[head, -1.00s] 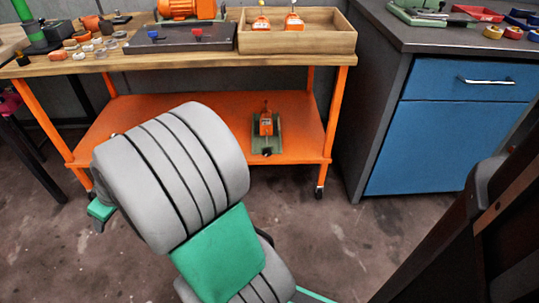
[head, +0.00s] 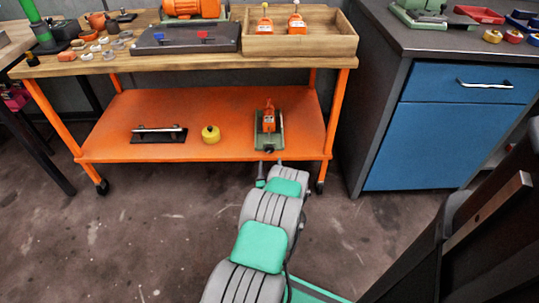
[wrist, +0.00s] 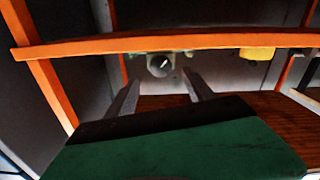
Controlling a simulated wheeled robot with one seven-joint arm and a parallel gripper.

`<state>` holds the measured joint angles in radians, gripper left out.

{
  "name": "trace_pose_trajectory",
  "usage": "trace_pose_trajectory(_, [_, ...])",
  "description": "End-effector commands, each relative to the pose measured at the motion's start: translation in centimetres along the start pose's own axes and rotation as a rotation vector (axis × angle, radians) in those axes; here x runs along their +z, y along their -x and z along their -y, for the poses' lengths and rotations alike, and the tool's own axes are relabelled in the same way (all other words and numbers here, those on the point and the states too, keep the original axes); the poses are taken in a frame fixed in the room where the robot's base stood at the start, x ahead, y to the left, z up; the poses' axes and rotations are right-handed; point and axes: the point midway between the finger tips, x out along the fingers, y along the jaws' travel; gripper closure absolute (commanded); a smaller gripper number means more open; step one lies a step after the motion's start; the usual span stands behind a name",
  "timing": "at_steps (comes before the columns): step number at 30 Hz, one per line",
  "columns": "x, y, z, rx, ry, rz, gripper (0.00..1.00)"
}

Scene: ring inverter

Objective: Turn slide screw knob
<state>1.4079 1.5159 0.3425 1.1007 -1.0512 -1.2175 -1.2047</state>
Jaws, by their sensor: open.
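The slide unit (head: 268,133) has a green base and an orange block on top. It stands near the right end of the orange lower shelf, with its dark screw knob (head: 270,150) at the front edge. The wrist view, which looks upside down, shows the round dark knob (wrist: 160,66) with a pale line on its face. My gripper (head: 270,164) is open and empty, just in front of the shelf edge. In the wrist view my gripper (wrist: 163,76) has its fingers spread, with the knob lying between and beyond the tips. Contact does not show.
The orange shelf (head: 225,120) also holds a yellow round piece (head: 211,134) and a dark plate with a bar (head: 158,134). The wooden worktop (head: 100,66) overhangs it. A blue cabinet (head: 450,140) stands to the right. The floor in front is open.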

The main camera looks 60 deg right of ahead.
Motion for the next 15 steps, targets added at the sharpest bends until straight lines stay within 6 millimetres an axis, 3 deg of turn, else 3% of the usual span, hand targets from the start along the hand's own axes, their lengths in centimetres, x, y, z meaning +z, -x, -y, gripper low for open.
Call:
trace_pose_trajectory(9, [0.2,-5.2,0.2,-0.004,0.003,-0.002,0.38])
trace_pose_trajectory(15, [0.1,-6.1,0.1,-0.002,0.0,0.001,0.38])
